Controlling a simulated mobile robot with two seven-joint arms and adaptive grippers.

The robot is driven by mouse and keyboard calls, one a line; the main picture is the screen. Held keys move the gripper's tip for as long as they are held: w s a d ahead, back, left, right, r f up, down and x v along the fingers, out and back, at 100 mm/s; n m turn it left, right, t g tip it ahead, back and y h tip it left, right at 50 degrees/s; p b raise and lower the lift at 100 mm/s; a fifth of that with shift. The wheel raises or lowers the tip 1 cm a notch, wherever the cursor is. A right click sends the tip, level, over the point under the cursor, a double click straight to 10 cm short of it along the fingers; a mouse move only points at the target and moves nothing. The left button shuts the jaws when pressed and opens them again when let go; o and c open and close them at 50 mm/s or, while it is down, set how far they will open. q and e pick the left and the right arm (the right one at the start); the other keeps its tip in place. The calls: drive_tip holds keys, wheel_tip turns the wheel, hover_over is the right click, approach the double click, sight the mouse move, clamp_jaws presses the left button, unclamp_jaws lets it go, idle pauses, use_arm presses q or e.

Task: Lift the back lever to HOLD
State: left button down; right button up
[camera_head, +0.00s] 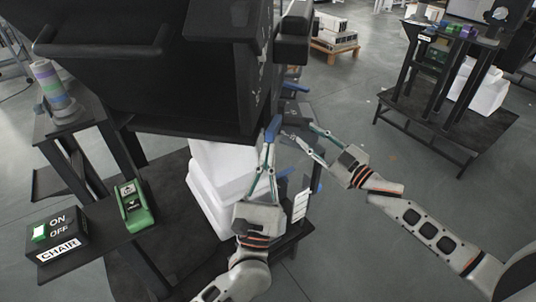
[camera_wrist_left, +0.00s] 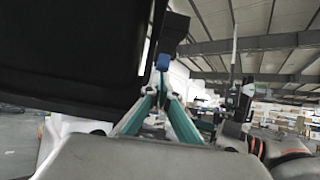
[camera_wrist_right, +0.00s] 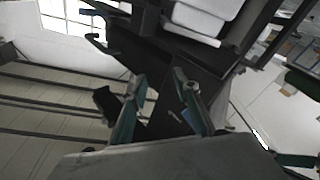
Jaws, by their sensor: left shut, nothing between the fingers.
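A blue lever (camera_head: 273,128) sticks out beside the lower edge of the black seat (camera_head: 190,75). A second blue piece (camera_head: 295,87) lies farther off; I cannot tell which is the back lever, and no HOLD marking is readable. My left gripper (camera_head: 270,148) is shut and empty, its fingertips just below the nearer blue lever. In the left wrist view a blue lever tip (camera_wrist_left: 163,62) shows directly above the closed fingertips; contact is unclear. My right gripper (camera_head: 298,136) is open and empty, to the right of the lever. In the right wrist view its fingers (camera_wrist_right: 160,85) are apart.
A black box marked ON, OFF and CHAIR (camera_head: 57,236) and a green device (camera_head: 134,205) stand on the shelf at left. White blocks (camera_head: 207,183) sit under the seat. A white label plate (camera_head: 300,204) is right of my left gripper.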

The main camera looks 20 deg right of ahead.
use_arm(q)
drive_tip(key=shift+r, duration=0.3)
use_arm(e)
drive_tip(key=s+a+f+m+g+h, duration=0.2)
drive_tip(key=s+a+f, duration=0.1)
drive_tip(key=s+f, duration=0.6)
drive_tip(key=s+a+f+m+g+h, duration=0.2)
drive_tip(key=s+a+f, duration=0.1)
drive_tip(key=s+f, duration=0.6)
drive_tip(key=s+a+f+m+g+h, duration=0.1)
drive_tip(key=s+a+f+m+g, duration=0.1)
drive_tip(key=s+f, duration=0.7)
drive_tip(key=s+a, duration=0.1)
drive_tip(key=s, duration=0.3)
drive_tip(key=shift+f+g+h, duration=0.3)
drive_tip(key=shift+g+h, duration=0.1)
drive_tip(key=shift+a, duration=0.1)
use_arm(q)
drive_tip(key=v, duration=1.2)
drive_tip(key=shift+f, duration=0.1)
use_arm(e)
drive_tip(key=shift+w+r, duration=0.1)
